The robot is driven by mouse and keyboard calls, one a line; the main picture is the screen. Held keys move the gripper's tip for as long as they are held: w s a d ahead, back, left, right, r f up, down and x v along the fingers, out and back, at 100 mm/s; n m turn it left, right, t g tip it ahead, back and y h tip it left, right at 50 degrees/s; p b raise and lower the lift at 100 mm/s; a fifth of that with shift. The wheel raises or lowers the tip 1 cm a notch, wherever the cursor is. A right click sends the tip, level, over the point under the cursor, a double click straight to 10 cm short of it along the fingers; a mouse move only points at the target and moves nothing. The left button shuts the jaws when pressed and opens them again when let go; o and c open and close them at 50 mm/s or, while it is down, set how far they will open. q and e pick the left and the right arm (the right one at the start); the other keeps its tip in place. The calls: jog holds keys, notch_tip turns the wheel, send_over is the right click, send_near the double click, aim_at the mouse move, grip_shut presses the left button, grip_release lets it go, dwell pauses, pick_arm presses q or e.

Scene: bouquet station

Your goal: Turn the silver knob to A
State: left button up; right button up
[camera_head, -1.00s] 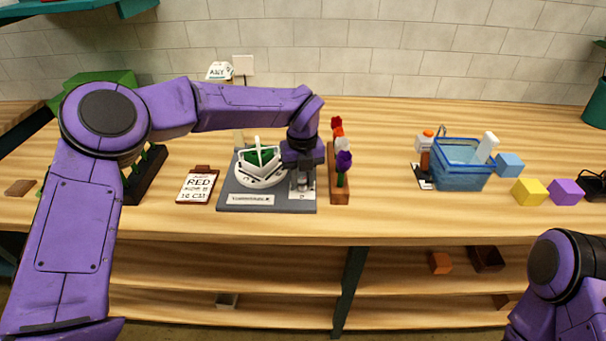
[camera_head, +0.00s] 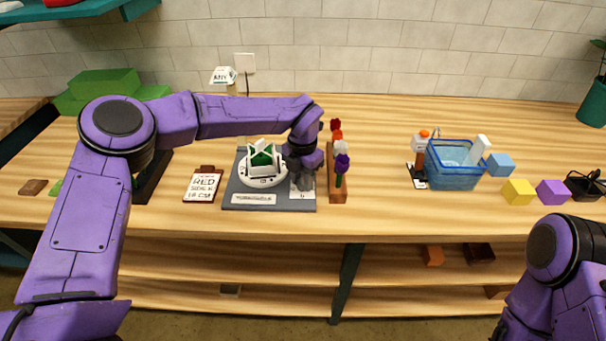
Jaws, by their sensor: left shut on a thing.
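The grey station board (camera_head: 233,194) lies on the wooden table, with a white round holder with green inside (camera_head: 262,165) on its left part. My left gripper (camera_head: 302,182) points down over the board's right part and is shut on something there. The silver knob is mostly hidden by the gripper, and I cannot read which mark it points at. A small white label (camera_head: 302,196) with a dark mark shows just in front of the gripper. My right arm shows at the lower right, but its gripper is out of view.
A wooden rack with red, white and purple flowers (camera_head: 338,185) stands close to the right of the gripper. A blue basket (camera_head: 452,178), a yellow block (camera_head: 517,191) and a purple block (camera_head: 552,192) stand farther right.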

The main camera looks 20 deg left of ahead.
pick_arm(q)
jog(key=shift+w+r+m, duration=0.1)
jog(key=shift+r+m, duration=0.05)
jog(key=shift+m, duration=0.45)
jog(key=shift+p, duration=0.3)
jog(key=o, duration=1)
jog(key=shift+o, duration=0.2)
jog(key=shift+r, duration=0.35)
notch_tip(320, 180, up, 10)
jog(key=b, duration=0.2)
jog(key=shift+f, duration=0.2)
